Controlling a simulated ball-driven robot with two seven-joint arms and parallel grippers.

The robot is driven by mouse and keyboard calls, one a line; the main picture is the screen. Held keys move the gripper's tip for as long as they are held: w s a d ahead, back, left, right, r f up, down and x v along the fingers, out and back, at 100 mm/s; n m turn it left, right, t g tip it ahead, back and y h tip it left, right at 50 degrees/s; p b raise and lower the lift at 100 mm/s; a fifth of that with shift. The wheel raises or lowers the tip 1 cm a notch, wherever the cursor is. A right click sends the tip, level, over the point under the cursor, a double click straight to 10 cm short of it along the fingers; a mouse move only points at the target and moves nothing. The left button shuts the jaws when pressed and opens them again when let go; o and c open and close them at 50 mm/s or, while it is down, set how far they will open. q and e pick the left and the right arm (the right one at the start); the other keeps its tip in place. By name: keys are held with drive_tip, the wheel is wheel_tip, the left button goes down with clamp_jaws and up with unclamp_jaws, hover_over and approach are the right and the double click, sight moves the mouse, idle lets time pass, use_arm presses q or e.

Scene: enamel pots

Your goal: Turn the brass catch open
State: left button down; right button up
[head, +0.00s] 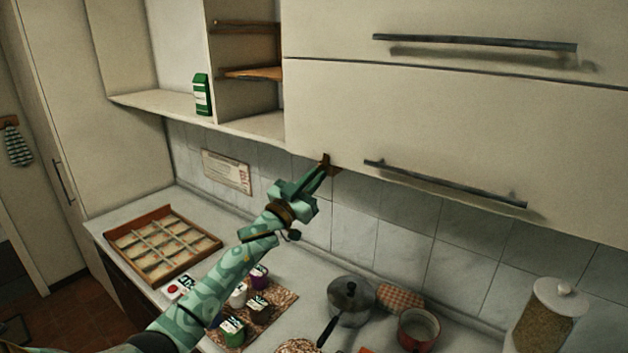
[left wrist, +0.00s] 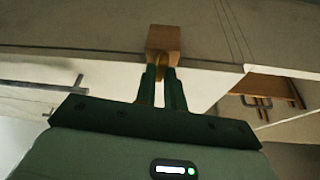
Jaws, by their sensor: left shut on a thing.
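The brass catch (head: 326,160) sits at the lower left corner of the wall cabinet's lower flap. In the left wrist view a small brass piece of it (left wrist: 161,66) shows between my fingertips, below a brown block (left wrist: 163,40). My left gripper (head: 318,174) reaches up from the lower left and is shut on the catch; it also shows in the left wrist view (left wrist: 160,82). The fingers hide much of the catch, so its exact angle cannot be told. My right gripper is in neither view.
The lower cabinet flap (head: 430,130) has a long bar handle (head: 445,184) right of the catch. Open shelves with a green carton (head: 202,94) are to the left. Below, the counter holds a sectioned wooden tray (head: 163,246), a lidded pot (head: 351,300) and a glass jar (head: 545,322).

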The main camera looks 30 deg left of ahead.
use_arm(q)
drive_tip(key=shift+a+r+m+g+h+p, duration=0.1)
drive_tip(key=shift+m+g+h+p, duration=0.8)
drive_tip(key=shift+m, duration=2.35)
drive_tip(key=shift+a+r+m+g+h+p, duration=0.2)
drive_tip(key=shift+m+g+h, duration=0.7)
drive_tip(key=shift+m, duration=2.3)
drive_tip(key=shift+d+f+m+g+h+p, duration=0.1)
drive_tip(key=shift+m+g+h+p, duration=0.85)
drive_tip(key=shift+m, duration=2.3)
drive_tip(key=shift+g+y, duration=0.35)
drive_tip(key=shift+y, duration=0.1)
drive_tip(key=c, duration=1.5)
unclamp_jaws()
drive_tip(key=shift+b+v, duration=3.4)
drive_tip(key=shift+v, duration=4.7)
